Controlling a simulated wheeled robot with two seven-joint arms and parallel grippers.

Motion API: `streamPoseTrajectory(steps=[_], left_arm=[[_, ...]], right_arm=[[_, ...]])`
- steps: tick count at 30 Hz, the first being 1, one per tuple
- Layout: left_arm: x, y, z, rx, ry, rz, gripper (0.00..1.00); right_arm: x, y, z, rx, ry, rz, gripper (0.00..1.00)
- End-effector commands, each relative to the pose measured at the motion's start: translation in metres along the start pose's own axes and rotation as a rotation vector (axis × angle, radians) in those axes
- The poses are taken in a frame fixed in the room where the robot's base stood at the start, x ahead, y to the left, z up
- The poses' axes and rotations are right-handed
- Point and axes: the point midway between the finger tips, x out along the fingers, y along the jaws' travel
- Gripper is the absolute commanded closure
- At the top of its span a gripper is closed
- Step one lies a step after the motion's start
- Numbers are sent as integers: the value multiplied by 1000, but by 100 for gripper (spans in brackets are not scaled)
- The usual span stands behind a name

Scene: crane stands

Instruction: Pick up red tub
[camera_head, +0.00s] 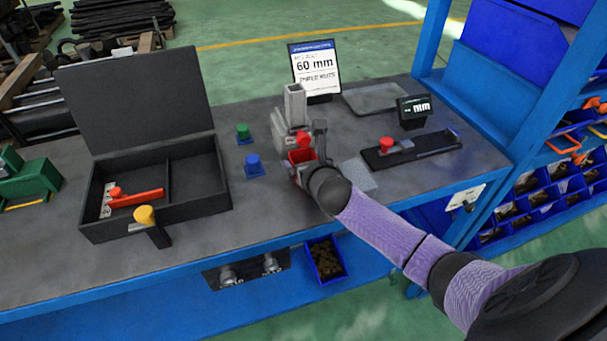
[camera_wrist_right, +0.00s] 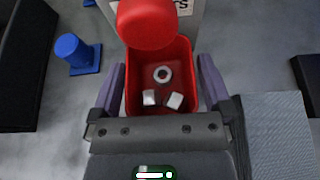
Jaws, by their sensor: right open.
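The red tub (camera_head: 300,156) is on the workbench in front of a grey metal stand (camera_head: 295,103). In the right wrist view the tub (camera_wrist_right: 188,75) is open at the top and holds a ring and two small pale metal pieces. A red knob (camera_wrist_right: 148,22) sits just above its far end and hides part of it. My right gripper (camera_wrist_right: 161,68) is open, with one purple finger on each side of the tub. A thin gap seems to show at each side; contact is hard to tell. In the head view my right gripper (camera_head: 303,163) partly covers the tub. My left gripper is not in view.
A black open case (camera_head: 205,190) lies left, with a yellow-knobbed piece at its front. Blue (camera_head: 253,165) and green (camera_head: 243,132) pegs stand nearby. A black slide fixture (camera_head: 430,147) and grey pad (camera_head: 358,175) lie right. A 60 mm sign (camera_head: 316,68) stands behind.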

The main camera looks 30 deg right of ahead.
Motion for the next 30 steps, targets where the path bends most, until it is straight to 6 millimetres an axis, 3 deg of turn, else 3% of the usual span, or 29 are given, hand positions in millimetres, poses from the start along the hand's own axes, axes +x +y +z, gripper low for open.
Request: streamPoseTrajectory(steps=[7, 18, 30], left_arm=[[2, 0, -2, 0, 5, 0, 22], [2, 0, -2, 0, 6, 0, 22], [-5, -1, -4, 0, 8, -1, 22]], right_arm=[[5, 0, 1, 0, 0, 1, 0], [4, 0, 1, 0, 0, 1, 75], [2, -2, 6, 1, 0, -1, 76]])
